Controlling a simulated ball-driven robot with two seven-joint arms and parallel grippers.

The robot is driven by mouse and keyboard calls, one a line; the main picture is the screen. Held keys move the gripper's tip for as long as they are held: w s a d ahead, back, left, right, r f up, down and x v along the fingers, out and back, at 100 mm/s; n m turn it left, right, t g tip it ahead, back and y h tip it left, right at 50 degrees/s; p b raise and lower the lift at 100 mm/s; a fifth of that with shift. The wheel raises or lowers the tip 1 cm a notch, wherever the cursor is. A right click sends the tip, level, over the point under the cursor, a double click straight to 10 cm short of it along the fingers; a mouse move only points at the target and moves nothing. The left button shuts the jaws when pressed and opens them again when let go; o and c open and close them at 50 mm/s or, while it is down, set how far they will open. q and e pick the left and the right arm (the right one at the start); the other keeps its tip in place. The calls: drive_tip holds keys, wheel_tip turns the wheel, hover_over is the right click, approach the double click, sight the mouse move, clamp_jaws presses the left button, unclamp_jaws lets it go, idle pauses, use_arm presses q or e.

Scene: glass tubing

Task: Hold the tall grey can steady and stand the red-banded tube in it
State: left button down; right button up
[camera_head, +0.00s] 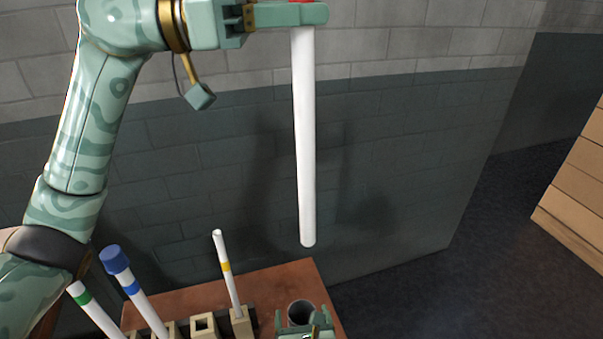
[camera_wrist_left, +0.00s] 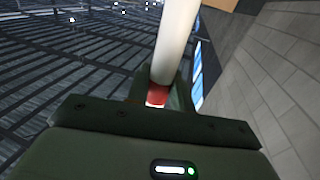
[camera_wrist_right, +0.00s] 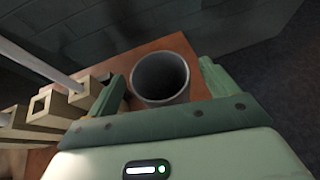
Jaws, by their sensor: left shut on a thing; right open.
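My left gripper (camera_head: 302,12) is high up and shut on the white tube (camera_head: 304,140) at its red band (camera_wrist_left: 157,97). The tube hangs nearly upright, its lower end free in the air. In the head view that end appears above the tall grey can (camera_head: 301,304); the depth between them is hard to tell. The can stands open-topped and empty-looking on the brown table. My right gripper (camera_wrist_right: 160,78) is open, one finger on either side of the can in the right wrist view. Gaps show beside the can there; its lower part is hidden by the gripper.
Left of the can, pale holders stand on the brown table (camera_head: 270,280). They carry a yellow-banded tube (camera_head: 228,275), a blue-capped tube (camera_head: 135,290) and a green-banded tube (camera_head: 95,310); one square socket (camera_head: 204,325) is empty. A wall rises behind; wooden boards (camera_head: 575,200) stand far right.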

sight(301, 306)
drive_tip(key=shift+x, duration=1.5)
drive_tip(key=c, duration=1.2)
drive_tip(key=shift+o, duration=0.2)
